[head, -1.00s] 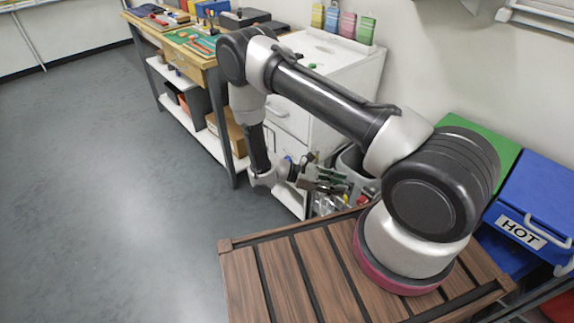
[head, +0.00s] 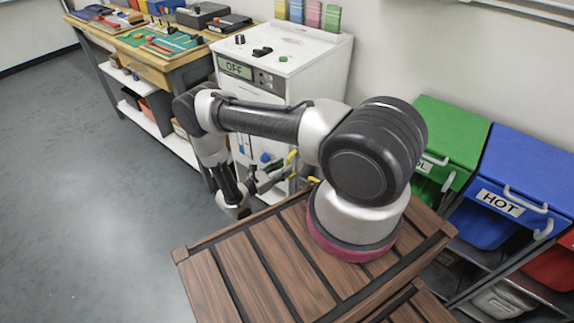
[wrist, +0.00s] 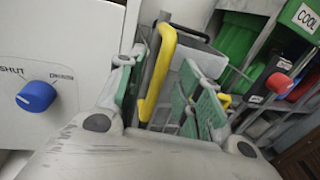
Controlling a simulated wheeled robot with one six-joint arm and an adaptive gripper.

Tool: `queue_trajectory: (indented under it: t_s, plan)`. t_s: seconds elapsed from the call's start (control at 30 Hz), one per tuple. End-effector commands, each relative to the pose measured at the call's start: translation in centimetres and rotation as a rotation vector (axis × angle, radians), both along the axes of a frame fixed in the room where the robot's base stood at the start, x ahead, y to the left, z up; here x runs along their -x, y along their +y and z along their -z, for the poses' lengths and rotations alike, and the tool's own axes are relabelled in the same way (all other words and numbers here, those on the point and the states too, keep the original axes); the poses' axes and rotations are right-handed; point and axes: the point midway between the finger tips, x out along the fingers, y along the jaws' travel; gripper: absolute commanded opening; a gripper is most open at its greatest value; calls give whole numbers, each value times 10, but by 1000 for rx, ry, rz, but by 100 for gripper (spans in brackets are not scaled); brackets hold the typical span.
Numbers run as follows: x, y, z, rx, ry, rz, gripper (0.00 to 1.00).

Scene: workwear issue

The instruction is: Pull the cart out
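In the wrist view the cart's yellow handle (wrist: 158,68) rises between the two green-padded fingers of my gripper (wrist: 165,80). The fingers stand apart, with no clear contact on the handle. A grey panel (wrist: 195,52) lies behind the handle; I cannot tell if it is part of the cart. In the head view my gripper (head: 264,179) is low beside the white machine, near small yellow parts (head: 291,157). Most of the cart is hidden behind my arm and the machine.
The white machine (head: 300,62) with an OFF display stands just left of the gripper; its blue knob (wrist: 36,96) is close. Green (head: 455,135) and blue (head: 525,175) bins stand at the right. A workbench (head: 150,55) is at the back left. Open floor (head: 90,210) lies left.

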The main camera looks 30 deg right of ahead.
Motion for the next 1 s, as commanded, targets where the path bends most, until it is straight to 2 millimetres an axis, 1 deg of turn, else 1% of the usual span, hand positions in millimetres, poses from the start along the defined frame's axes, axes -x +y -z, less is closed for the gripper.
queue_trajectory:
  t_s: [0.03, 0.2, 0.3, 0.53, 0.67, 0.7, 0.73, 1.0]
  plan:
    - [0, -9, 0, 0, 0, 4, 35]
    - [-4, -27, 0, -1, 1, 1, 35]
    - [-4, -31, 0, -1, 1, 1, 35]
    - [-5, -31, 0, -1, 0, 0, 35]
    - [-5, -31, 0, -1, 0, 0, 12]
    - [-5, -31, 0, -1, 0, 0, 4]
    - [-5, -31, 0, -1, 0, 0, 0]
    - [-4, -30, 0, -1, 0, 0, 0]
